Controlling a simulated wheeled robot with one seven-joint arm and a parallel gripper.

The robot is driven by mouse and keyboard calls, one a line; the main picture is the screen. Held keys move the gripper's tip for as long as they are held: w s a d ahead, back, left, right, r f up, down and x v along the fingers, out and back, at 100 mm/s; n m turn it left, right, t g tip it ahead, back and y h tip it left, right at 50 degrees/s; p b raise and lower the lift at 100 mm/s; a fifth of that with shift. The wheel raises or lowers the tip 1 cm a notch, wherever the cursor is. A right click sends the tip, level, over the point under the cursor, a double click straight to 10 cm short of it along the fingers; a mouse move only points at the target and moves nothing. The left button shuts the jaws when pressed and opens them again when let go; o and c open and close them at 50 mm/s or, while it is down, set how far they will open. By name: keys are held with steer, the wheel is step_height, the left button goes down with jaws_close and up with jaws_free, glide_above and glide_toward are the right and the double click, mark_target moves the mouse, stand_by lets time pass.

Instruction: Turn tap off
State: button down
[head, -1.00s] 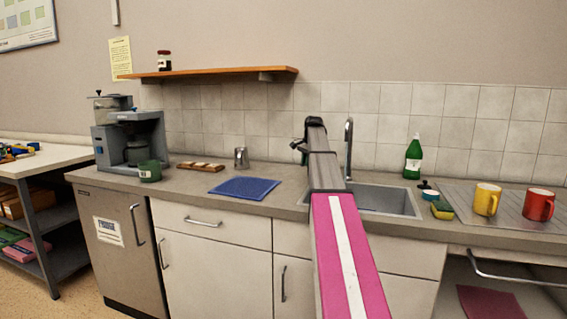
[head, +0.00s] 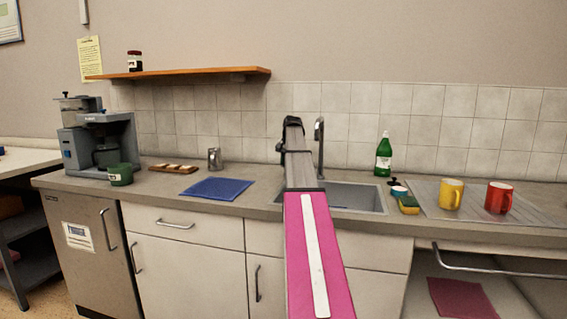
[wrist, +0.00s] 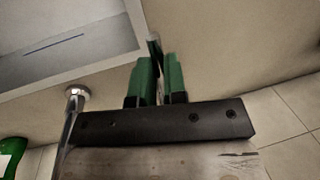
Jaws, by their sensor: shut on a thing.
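The chrome tap (head: 319,148) stands behind the sink (head: 367,198), its tall spout just right of my arm. In the wrist view the tap's pipe (wrist: 70,125) rises from a round base at left, apart from my fingers. My gripper (wrist: 158,75) has green fingers. They are closed on a thin bar with a dark end (wrist: 153,42), which looks like the tap's lever, to the right of the pipe. In the head view my arm hides the fingers and lever. I cannot see whether water runs.
A green bottle (head: 383,155), a sponge (head: 408,205), a yellow mug (head: 451,194) and a red mug (head: 498,197) stand right of my arm. A blue cloth (head: 217,188), a metal cup (head: 215,159) and a coffee machine (head: 98,140) are left. A shelf (head: 180,74) hangs above.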

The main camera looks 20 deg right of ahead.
steer(key=shift+d, duration=0.1)
steer(key=c, duration=1.2)
jaws_free()
steer(key=shift+o, duration=0.2)
step_height(320, 180, up, 11)
steer(key=s+d, duration=0.1)
steer(key=shift+s+d+f, duration=0.15)
steer(key=shift+s+d, duration=0.05)
steer(key=shift+d, duration=0.1)
